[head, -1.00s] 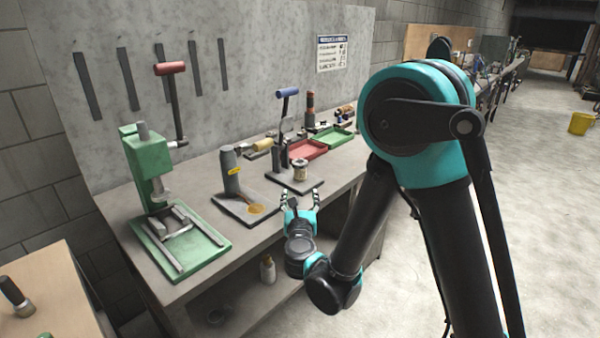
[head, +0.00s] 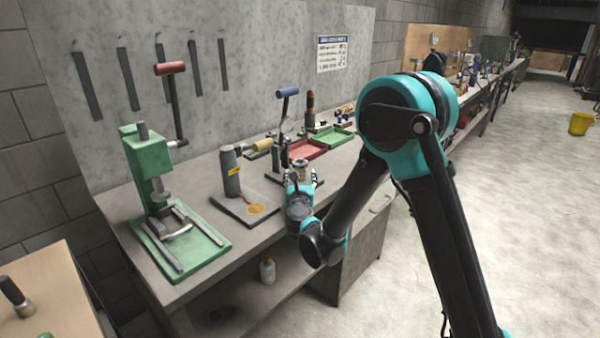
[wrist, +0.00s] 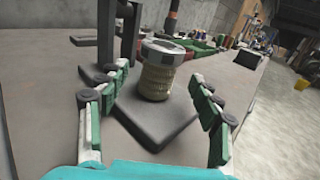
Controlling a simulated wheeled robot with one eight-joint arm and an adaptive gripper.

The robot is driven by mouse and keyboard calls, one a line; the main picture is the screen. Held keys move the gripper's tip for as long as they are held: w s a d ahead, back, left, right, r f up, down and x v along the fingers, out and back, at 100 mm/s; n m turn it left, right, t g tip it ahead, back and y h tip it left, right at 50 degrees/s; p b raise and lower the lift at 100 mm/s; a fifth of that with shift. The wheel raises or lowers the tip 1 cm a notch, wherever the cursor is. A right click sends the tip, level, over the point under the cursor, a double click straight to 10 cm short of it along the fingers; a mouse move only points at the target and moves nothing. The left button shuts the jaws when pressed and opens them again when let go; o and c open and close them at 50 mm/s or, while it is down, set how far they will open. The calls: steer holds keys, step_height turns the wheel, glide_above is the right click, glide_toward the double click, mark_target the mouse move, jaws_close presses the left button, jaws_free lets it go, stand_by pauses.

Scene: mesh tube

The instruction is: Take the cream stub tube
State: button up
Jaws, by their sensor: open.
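The cream stub tube (wrist: 155,82) stands upright in the wrist view, a short tan mesh cylinder with a silvery metal collar (wrist: 163,52) on top. It stands on the dark base plate of the blue-handled press. In the head view only its upper part (head: 300,164) shows; my gripper hides the rest. My gripper (head: 303,178) is open and empty. In the wrist view its fingers (wrist: 159,76) spread to the left and right of the tube, with the tube a little beyond them. I see no contact.
The press's upright (wrist: 106,32) stands close behind and left of the tube. A grey bottle-shaped thing (head: 230,172) on a plate stands to the left, a green press (head: 150,170) farther left. Red (head: 305,149) and green (head: 333,137) trays lie behind. Bench at right of the base is clear.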

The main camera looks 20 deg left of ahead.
mark_target(300, 172)
steer(key=x, duration=0.4)
steer(key=shift+w, duration=0.25)
steer(key=shift+c, duration=0.4)
steer(key=c, duration=1.3)
